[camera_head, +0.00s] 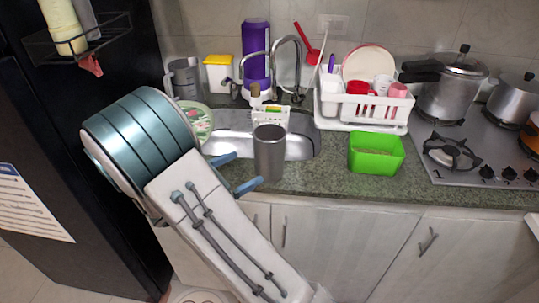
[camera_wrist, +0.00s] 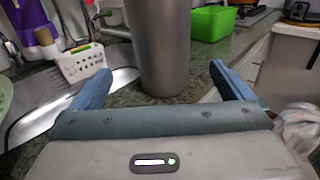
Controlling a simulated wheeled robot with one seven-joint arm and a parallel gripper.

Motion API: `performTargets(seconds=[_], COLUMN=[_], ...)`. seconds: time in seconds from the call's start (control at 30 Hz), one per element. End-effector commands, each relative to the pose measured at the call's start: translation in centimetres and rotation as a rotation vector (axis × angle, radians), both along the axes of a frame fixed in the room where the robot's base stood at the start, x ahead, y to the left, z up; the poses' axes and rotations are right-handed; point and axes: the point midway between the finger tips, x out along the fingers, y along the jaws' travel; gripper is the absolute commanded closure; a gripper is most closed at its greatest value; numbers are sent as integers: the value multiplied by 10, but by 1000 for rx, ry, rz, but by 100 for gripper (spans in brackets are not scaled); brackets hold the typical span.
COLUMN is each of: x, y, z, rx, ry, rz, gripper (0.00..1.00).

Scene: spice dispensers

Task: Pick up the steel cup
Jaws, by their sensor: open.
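The steel cup (camera_head: 269,153) is a tall grey metal tumbler. It stands upright on the green granite counter, at the front edge of the sink in the head view. In the wrist view the cup (camera_wrist: 160,45) rises just beyond the fingertips, roughly centred between them, its top cut off by the frame. My gripper (camera_head: 236,172) is open, with its blue fingers to the left of the cup in the head view. In the wrist view the gripper (camera_wrist: 153,72) has its fingers spread wide, with nothing between them. I cannot tell exactly how far the fingertips are from the cup.
A white basket (camera_head: 270,117) sits by the sink (camera_head: 302,146) behind the cup. A green container (camera_head: 376,153) stands to the right, with bare counter (camera_head: 325,178) between. A dish rack (camera_head: 362,112) is behind; the stove (camera_head: 470,158) is far right. A dark fridge (camera_head: 75,180) is left.

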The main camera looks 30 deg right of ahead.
Motion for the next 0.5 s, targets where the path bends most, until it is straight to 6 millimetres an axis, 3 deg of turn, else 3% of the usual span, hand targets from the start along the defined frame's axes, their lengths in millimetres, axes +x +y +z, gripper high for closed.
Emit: performTargets(seconds=[0.13, 0.5], x=[4, 8], y=[-28, -64], z=[1, 0], rx=[0, 1], ry=[2, 2], rz=[-4, -5], gripper=[1, 1])
